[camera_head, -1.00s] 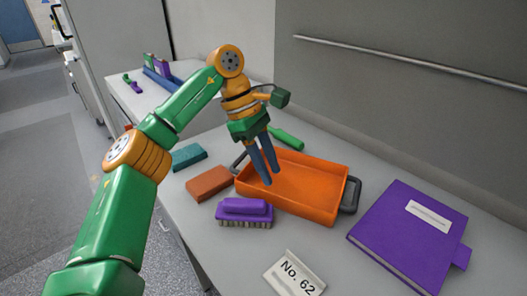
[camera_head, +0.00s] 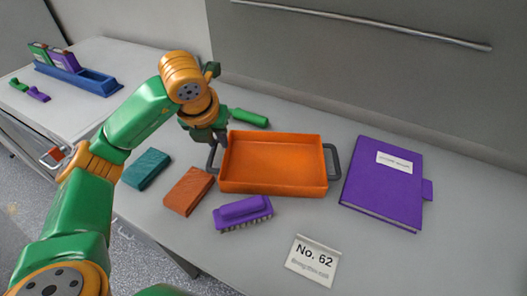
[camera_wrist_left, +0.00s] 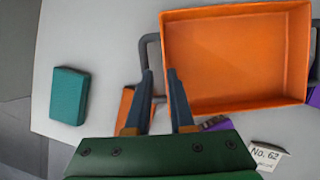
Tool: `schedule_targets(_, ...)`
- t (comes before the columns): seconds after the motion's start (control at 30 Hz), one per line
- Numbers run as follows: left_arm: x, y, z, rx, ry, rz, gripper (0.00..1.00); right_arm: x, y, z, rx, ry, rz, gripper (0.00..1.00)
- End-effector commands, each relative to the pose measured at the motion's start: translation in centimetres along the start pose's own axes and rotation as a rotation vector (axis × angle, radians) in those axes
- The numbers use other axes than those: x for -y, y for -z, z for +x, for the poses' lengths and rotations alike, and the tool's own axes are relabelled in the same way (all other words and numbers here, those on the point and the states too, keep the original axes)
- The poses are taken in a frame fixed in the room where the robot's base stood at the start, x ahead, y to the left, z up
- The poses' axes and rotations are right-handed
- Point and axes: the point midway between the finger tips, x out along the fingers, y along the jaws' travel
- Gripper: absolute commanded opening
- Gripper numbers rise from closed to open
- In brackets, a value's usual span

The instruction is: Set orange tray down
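The orange tray (camera_head: 273,187) rests flat and empty on the grey table, with a dark handle at each short side. It also shows in the left wrist view (camera_wrist_left: 235,104), at the upper right. My left gripper (camera_head: 217,143) is at the tray's left handle (camera_head: 212,160). In the left wrist view my left gripper (camera_wrist_left: 160,78) has its two fingers apart, with a gap between the tips. The handle passes close to the left finger and is partly hidden by it; I cannot tell whether they touch. My right gripper is not in view.
A teal block (camera_head: 146,168), a brown-orange block (camera_head: 188,190) and a purple brush (camera_head: 243,211) lie left and in front of the tray. A purple binder (camera_head: 385,185) lies to its right. A "No. 62" card (camera_head: 313,260) is in front; a green object (camera_head: 249,117) lies behind.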

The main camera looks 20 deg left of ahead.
Motion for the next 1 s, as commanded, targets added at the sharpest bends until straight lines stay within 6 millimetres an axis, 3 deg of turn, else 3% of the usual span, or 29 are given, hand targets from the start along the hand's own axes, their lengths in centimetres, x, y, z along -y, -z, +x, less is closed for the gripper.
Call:
schedule_targets(0.43, -0.2, 0.5, 6.7, 0.006, -0.001, -0.029, 0.21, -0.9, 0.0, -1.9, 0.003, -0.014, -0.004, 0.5)
schedule_targets(0.67, -0.2, 0.5, 7.1, 0.009, 0.0, -0.027, 0.21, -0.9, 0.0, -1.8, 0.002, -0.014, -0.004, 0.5)
schedule_targets(0.73, -0.2, 0.5, 7.0, 0.009, 0.0, -0.027, 0.02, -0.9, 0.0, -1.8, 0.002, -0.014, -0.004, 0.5)
schedule_targets(0.77, -0.2, 0.5, 7.0, 0.009, 0.0, -0.027, 0.0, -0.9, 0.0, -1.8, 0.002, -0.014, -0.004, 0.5)
schedule_targets(1.0, -0.2, 0.5, 7.0, 0.009, 0.0, -0.027, 0.0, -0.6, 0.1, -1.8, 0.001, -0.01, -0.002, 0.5)
